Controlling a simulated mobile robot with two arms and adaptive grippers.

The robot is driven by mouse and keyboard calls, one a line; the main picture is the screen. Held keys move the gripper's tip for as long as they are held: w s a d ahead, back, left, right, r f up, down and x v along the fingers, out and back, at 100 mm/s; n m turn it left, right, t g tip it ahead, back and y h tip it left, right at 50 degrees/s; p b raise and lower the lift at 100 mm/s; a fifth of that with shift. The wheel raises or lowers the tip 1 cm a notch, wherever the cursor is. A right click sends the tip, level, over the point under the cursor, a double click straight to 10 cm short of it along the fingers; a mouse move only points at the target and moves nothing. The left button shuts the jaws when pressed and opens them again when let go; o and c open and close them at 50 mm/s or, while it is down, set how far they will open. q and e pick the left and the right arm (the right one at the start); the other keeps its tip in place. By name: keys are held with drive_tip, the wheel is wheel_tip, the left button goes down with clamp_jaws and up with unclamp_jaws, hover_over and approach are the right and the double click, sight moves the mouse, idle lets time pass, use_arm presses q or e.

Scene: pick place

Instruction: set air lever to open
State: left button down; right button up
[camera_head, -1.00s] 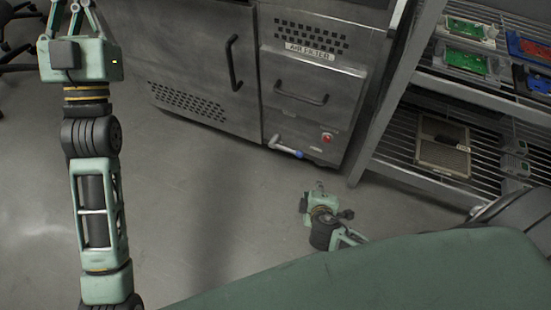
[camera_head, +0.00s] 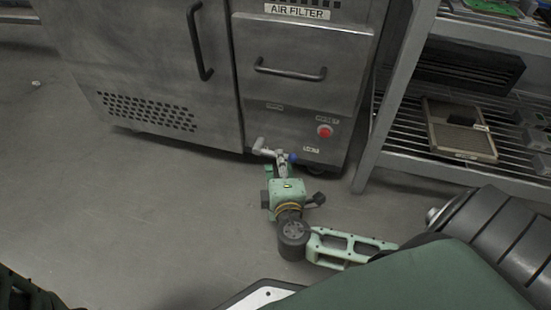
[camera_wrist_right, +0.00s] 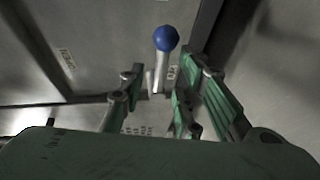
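The air lever (camera_head: 268,151) is a metal handle with a blue knob (camera_head: 292,157), low on the cabinet front. It lies roughly level, with the knob at its right end near a small label (camera_head: 311,149). In the right wrist view the blue knob (camera_wrist_right: 166,38) stands beyond the fingers, its metal shaft running down between them. My right gripper (camera_head: 279,170) is just below and in front of the lever. Its green fingers are apart in the right wrist view (camera_wrist_right: 152,93); contact with the lever cannot be told. My left gripper is out of view.
The air filter cabinet (camera_head: 300,60) has a drawer handle (camera_head: 290,72) and a red button (camera_head: 325,131) above the lever. Another small label (camera_wrist_right: 67,59) shows left in the wrist view. A metal shelf rack (camera_head: 392,100) stands at right. The floor (camera_head: 150,210) is open at left.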

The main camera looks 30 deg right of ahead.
drive_tip(key=b+x, duration=0.1)
drive_tip(key=x, duration=0.1)
drive_tip(key=b+x, duration=0.1)
drive_tip(key=x, duration=0.1)
drive_tip(key=shift+f, duration=0.25)
drive_tip(key=shift+w+d+r, duration=0.1)
drive_tip(key=shift+w+d, duration=0.05)
drive_tip(key=shift+w, duration=0.15)
